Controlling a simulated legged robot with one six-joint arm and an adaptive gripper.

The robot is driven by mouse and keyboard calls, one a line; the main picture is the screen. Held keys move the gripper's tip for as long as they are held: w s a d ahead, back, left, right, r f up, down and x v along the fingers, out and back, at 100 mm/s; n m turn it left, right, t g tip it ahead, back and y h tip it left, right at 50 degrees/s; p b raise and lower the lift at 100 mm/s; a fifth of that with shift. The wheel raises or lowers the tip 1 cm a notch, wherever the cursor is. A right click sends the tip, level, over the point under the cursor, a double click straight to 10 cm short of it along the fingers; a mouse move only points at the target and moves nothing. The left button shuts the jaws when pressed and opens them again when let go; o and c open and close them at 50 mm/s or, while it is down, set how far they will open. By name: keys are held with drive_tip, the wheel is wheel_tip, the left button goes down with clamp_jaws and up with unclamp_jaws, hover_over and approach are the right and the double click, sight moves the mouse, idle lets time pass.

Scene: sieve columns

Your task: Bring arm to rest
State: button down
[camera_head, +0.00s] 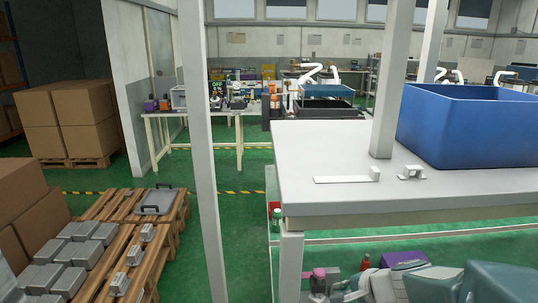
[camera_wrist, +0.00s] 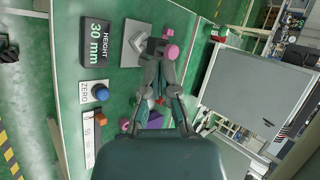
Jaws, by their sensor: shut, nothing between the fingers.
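My gripper (camera_wrist: 160,62) is shut in the wrist view, its two dark fingers meeting at the tips with nothing between them. A grey device with pink knobs (camera_wrist: 172,51) shows just beyond the fingertips; I cannot tell whether they touch it. In the head view my arm lies low at the bottom right, below the level of the grey tabletop (camera_head: 330,150).
A blue bin (camera_head: 470,125) and a small white bracket (camera_head: 345,178) stand on the tabletop. A pale post (camera_head: 203,160) rises left of it. Pallets with grey blocks (camera_head: 70,252) lie at left. The wrist view shows a "HEIGHT 30 mm" sign (camera_wrist: 96,42) and blue button (camera_wrist: 101,93).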

drive_tip(key=s+r+n+h, duration=0.2)
drive_tip(key=s+r+n, duration=0.1)
drive_tip(key=s, duration=0.3)
drive_tip(key=s+r+n+g+h, duration=0.1)
drive_tip(key=s+r+n, duration=0.1)
drive_tip(key=s+n, duration=0.3)
drive_tip(key=s+r+n+h, duration=0.2)
drive_tip(key=s+r+n, duration=0.1)
drive_tip(key=s, duration=0.5)
drive_tip(key=shift+a+r+n+h, duration=0.3)
drive_tip(key=shift+a+n, duration=0.15)
drive_tip(key=shift+n, duration=0.35)
